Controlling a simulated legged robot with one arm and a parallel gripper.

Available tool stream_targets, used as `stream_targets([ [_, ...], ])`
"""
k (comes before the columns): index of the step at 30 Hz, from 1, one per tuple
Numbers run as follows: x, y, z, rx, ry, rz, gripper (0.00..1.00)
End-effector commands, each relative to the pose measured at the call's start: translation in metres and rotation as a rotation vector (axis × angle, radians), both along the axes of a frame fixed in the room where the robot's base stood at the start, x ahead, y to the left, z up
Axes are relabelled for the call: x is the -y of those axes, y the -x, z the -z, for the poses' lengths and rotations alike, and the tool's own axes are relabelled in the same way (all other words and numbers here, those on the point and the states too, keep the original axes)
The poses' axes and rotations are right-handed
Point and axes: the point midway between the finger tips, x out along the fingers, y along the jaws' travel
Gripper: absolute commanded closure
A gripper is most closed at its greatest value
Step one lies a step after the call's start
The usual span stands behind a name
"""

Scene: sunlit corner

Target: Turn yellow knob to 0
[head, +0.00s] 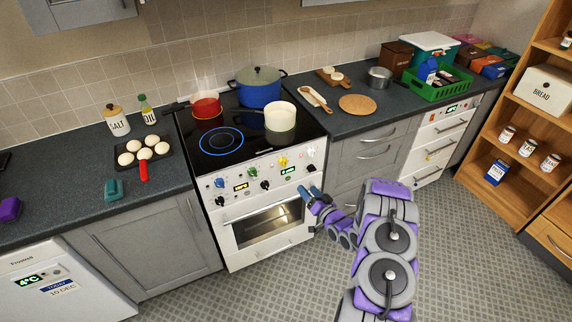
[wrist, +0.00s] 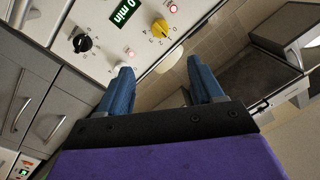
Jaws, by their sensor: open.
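The yellow knob (head: 283,161) is on the stove's white front panel (head: 207,187), in the upper row right of the middle. In the wrist view the yellow knob (wrist: 159,26) shows at the top centre with small numbers around it; its exact setting is hard to read. My gripper (head: 309,193) is in front of the stove's right side, lower than the knob. In the wrist view my gripper (wrist: 160,68) is open and empty, its two blue fingers apart, with the knob beyond them and not touching.
A black knob (wrist: 82,43) and a green "0 min" display (wrist: 125,11) are near the yellow knob. More knobs, including a green one (head: 252,171), line the panel. Red (head: 206,106), blue (head: 259,88) and cream (head: 280,118) pots stand on the hob, beside a glowing blue ring (head: 221,141).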

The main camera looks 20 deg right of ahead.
Motion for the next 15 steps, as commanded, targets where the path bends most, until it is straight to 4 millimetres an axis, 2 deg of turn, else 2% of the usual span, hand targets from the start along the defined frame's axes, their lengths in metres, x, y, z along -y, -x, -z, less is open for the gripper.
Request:
stream_targets([
  [5, -0.003, -0.024, 0.002, 0.000, 0.003, -0.004, 0.34],
  [15, -0.010, -0.089, 0.003, -0.001, -0.001, -0.004, 0.34],
])
